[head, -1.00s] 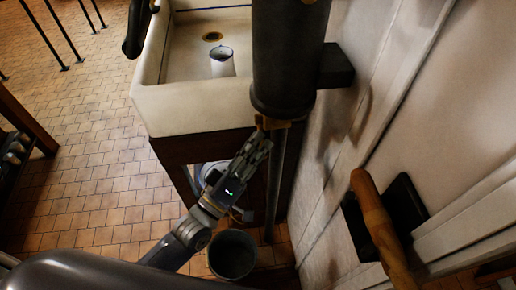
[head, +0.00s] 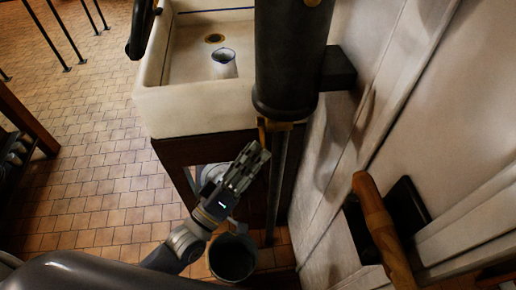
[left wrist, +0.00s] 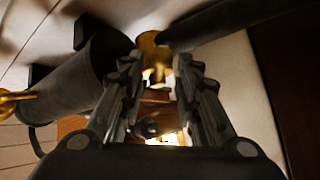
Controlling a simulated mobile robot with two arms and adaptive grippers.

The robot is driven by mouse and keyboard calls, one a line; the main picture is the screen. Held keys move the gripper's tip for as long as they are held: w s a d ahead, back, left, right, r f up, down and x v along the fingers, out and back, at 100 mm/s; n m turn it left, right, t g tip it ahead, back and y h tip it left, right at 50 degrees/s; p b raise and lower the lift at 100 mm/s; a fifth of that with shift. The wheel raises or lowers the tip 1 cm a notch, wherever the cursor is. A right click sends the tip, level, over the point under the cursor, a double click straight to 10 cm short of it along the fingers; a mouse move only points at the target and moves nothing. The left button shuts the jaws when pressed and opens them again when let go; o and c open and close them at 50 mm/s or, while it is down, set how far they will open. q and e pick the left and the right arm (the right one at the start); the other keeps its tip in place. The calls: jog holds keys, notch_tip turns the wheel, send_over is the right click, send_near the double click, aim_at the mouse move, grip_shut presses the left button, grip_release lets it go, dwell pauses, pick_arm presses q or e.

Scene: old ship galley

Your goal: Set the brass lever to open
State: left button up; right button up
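A brass piece, which looks like the lever (head: 274,125), sits at the bottom end of a black upright cylinder (head: 290,55). A short brass tab hangs from its left side. I cannot tell which setting it is in. My left gripper (head: 253,158) is just below and left of the brass, apart from it, with nothing seen in it. In the left wrist view, its two fingers (left wrist: 157,68) stand apart. Brass (left wrist: 152,48) shows beyond and between the tips, with a dark pipe running off to the upper right. My right gripper is in neither view.
A dark bucket (head: 232,258) is on the floor below my left gripper. A wooden handle (head: 378,222) on a black mount projects from the right wall.

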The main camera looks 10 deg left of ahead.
pick_arm(q)
jog(key=v, duration=0.9)
jog(key=shift+s+a, duration=0.15)
jog(key=shift+s, duration=0.2)
jog(key=shift+f, duration=0.1)
